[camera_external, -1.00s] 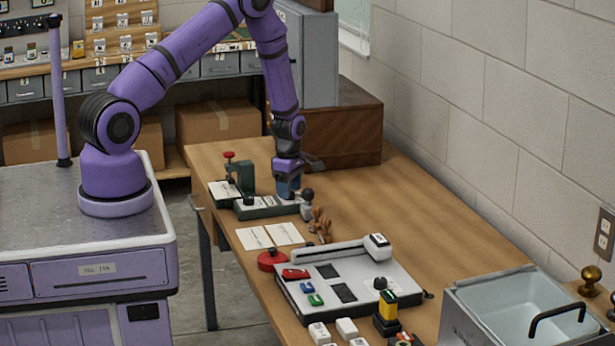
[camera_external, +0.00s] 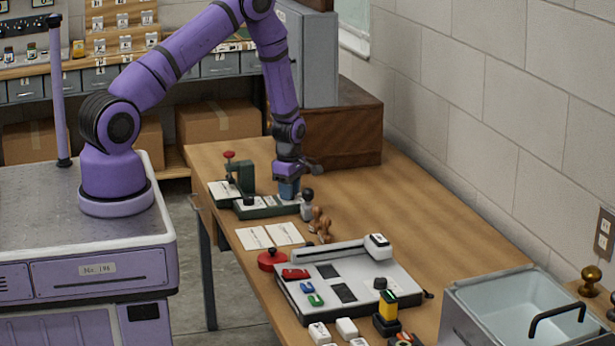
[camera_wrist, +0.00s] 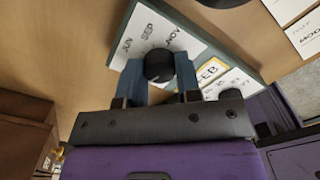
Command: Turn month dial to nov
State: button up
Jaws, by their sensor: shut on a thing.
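The month dial is a round black knob (camera_wrist: 158,65) on a white plate (camera_wrist: 183,42) with a dark green-grey base (camera_wrist: 206,30). JUN, SEP and NOV are printed around the knob, and a yellow-edged label reads FEB (camera_wrist: 210,70). My gripper (camera_wrist: 159,72) has its two blue fingers on either side of the knob, shut on it. The knob's pointer is too dark to read. In the external view my gripper (camera_external: 288,190) is down at the green base (camera_external: 268,208), and its fingers hide the knob.
A green stamping press with a red top (camera_external: 229,155) stands just left of the dial. A black-knobbed stamp (camera_external: 307,200) stands close on the right, with brown wooden stamps (camera_external: 320,225) nearer the front. The table (camera_external: 400,205) is clear further right.

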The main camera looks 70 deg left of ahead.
jog(key=m, duration=0.4)
jog(key=shift+m, duration=0.3)
jog(key=m, duration=0.3)
jog(key=shift+m, duration=0.3)
jog(key=m, duration=0.4)
jog(key=shift+m, duration=0.3)
jog(key=m, duration=0.3)
jog(key=shift+m, duration=0.3)
jog(key=m, duration=1.1)
jog(key=shift+m, duration=1.6)
